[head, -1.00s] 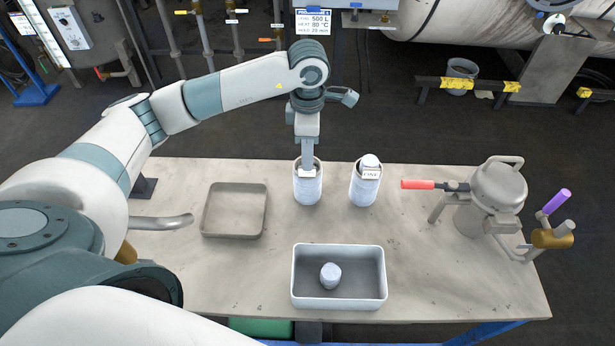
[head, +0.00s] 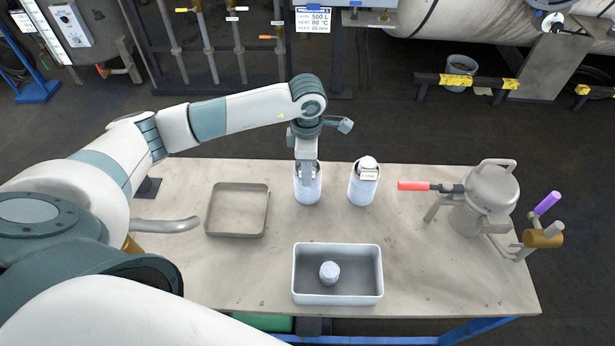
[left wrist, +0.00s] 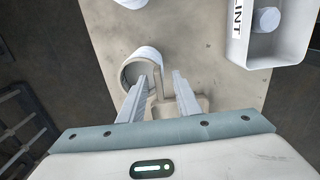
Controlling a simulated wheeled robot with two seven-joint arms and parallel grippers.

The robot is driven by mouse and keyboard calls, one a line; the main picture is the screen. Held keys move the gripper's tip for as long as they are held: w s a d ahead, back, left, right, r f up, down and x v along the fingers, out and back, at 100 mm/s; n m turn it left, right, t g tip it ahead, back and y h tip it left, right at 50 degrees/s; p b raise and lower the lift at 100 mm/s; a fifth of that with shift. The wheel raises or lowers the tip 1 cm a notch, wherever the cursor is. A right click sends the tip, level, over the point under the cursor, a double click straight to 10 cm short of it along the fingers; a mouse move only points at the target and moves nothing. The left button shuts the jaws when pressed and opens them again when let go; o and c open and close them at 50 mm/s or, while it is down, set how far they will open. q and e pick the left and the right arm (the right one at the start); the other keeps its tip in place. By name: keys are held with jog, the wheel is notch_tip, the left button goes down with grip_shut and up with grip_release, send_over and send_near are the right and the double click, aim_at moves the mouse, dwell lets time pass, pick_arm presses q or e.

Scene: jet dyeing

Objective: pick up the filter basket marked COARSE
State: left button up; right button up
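Two white cylindrical filter baskets stand upright at the back of the table. The right one (head: 363,188) has a tag reading FINE. The left one (head: 308,193) is partly hidden by my left gripper (head: 306,180), and no tag on it is readable. In the left wrist view the left basket (left wrist: 143,62) shows its open rim just beyond the fingertips. My left gripper's fingers (left wrist: 160,82) are apart there, with a beige part showing between them. I cannot tell whether they touch the basket. My right gripper is not in view.
A white tray (head: 337,302) marked LINT in the wrist view holds a pale lump (head: 329,272). An empty shallow square tray (head: 237,235) lies left of it. A metal vessel (head: 488,200) with a red handle (head: 413,186) stands right. The table (head: 420,270) is clear between.

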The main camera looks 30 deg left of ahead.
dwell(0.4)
pick_arm(q)
grip_shut()
dwell(1.3)
